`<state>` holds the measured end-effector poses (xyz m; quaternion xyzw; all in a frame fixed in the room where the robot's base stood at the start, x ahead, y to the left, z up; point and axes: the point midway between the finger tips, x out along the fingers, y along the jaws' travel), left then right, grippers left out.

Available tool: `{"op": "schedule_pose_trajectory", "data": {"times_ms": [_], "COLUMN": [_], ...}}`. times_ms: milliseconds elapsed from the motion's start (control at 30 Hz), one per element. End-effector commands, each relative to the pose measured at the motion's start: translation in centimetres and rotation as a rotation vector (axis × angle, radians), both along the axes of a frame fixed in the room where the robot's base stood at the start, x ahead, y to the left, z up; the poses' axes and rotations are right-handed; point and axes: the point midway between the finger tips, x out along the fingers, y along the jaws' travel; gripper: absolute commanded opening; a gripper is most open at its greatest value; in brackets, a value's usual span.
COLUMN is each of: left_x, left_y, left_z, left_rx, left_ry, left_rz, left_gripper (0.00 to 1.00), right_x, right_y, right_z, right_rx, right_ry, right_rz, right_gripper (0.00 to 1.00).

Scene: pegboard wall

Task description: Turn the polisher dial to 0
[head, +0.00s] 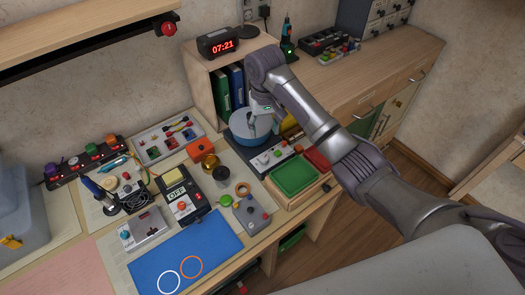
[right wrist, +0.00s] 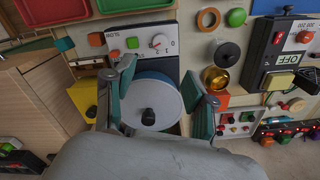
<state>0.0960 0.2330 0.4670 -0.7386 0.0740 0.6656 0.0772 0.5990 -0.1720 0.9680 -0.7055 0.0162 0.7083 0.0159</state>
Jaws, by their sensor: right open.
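The polisher has a grey control panel (right wrist: 140,30) with a white dial (right wrist: 159,42), whose scale shows 0, 1 and 2. A small red mark shows on the dial; I cannot tell surely which number it points to. In the head view the dial (head: 262,159) is on the panel's left part. Beside the panel is the polisher's blue drum with a grey top (right wrist: 150,106) and a black knob. My right gripper (right wrist: 164,98) is open and empty, its fingers above and either side of the drum, apart from the dial. In the head view it (head: 262,108) partly hides the drum. My left gripper is not in view.
Green (head: 294,175) and red trays lie right of the panel. A wooden cabinet with a clock (head: 217,42) stands behind the drum. A meter reading OFF (head: 181,197), a grey box with a knob (head: 250,214) and a blue mat (head: 185,255) are on the left bench.

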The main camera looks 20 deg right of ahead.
Motion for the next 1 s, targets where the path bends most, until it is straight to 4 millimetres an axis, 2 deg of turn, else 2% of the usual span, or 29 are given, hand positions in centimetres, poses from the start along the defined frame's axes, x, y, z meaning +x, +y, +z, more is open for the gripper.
{"op": "schedule_pose_trajectory", "data": {"times_ms": [267, 500, 700, 1000], "left_x": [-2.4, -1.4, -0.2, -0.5], "left_y": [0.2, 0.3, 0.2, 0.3], "left_z": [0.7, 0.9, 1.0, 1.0], "left_rx": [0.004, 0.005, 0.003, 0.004], "left_ry": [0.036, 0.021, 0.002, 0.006], "left_rz": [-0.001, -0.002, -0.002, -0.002], "left_gripper": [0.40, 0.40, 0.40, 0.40], "right_x": [-0.2, -0.2, -0.1, -0.1], "right_y": [0.0, -0.1, 0.0, 0.0], "right_z": [-5.7, -10.2, -12.2, -12.6], "right_rx": [-0.001, -0.002, 0.000, 0.000], "right_ry": [0.005, 0.003, 0.000, -0.001], "right_rz": [0.000, 0.000, 0.002, 0.002], "right_gripper": [0.56, 0.56, 0.56, 0.56]}}
